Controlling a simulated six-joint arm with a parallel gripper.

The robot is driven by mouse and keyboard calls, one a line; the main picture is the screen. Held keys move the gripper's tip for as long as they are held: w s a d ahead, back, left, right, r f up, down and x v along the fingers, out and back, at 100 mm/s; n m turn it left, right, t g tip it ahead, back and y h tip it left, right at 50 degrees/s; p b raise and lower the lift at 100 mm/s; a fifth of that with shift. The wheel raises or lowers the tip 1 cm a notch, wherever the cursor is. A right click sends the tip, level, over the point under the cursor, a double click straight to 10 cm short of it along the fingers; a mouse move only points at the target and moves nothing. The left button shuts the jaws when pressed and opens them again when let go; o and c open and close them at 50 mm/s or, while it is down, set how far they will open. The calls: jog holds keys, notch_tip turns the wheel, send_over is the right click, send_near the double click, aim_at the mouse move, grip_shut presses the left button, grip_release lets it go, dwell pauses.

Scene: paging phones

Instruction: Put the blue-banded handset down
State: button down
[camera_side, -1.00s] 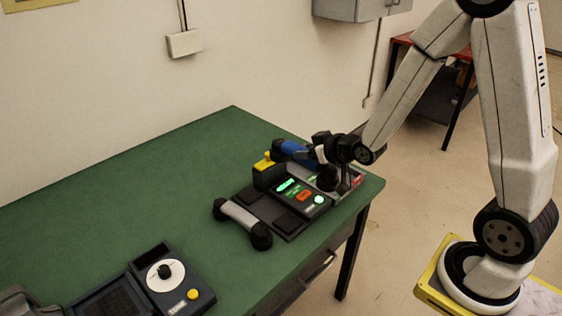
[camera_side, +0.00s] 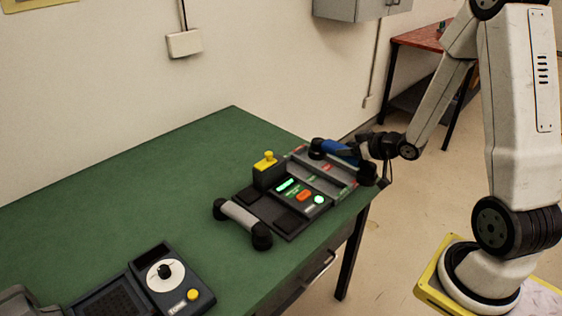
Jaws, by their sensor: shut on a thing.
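The blue-banded handset (camera_side: 339,149) has black ends and a blue grip. It is at the right end of the phone base (camera_side: 286,219), near the table's right edge. My gripper (camera_side: 362,150) comes in from the right and is shut on the handset; its fingers are partly hidden. I cannot tell whether the handset touches the base or hangs just above it. The base has a bare grey cradle strip (camera_side: 321,177), a green-lit display, an orange button and a round lit button.
A second handset (camera_side: 240,218) with a pale grip lies at the base's left side. A yellow-topped box (camera_side: 267,168) stands behind the base. A dial unit (camera_side: 168,279) is at the front left. The green table (camera_side: 130,200) is clear between them.

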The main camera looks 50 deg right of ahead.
jog(key=shift+w, duration=0.1)
jog(key=w+d+f, duration=0.4)
jog(key=w+f, duration=0.5)
jog(key=w, duration=0.3)
jog(key=shift+w+d+f, duration=0.15)
jog(key=shift+w, duration=0.15)
jog(key=shift+w+d+f, duration=0.1)
jog(key=shift+w+f, duration=0.05)
jog(key=shift+f, duration=0.75)
jog(key=shift+w+f, duration=0.1)
jog(key=shift+f, duration=0.8)
jog(key=shift+s+f, duration=0.1)
jog(key=shift+f, duration=0.5)
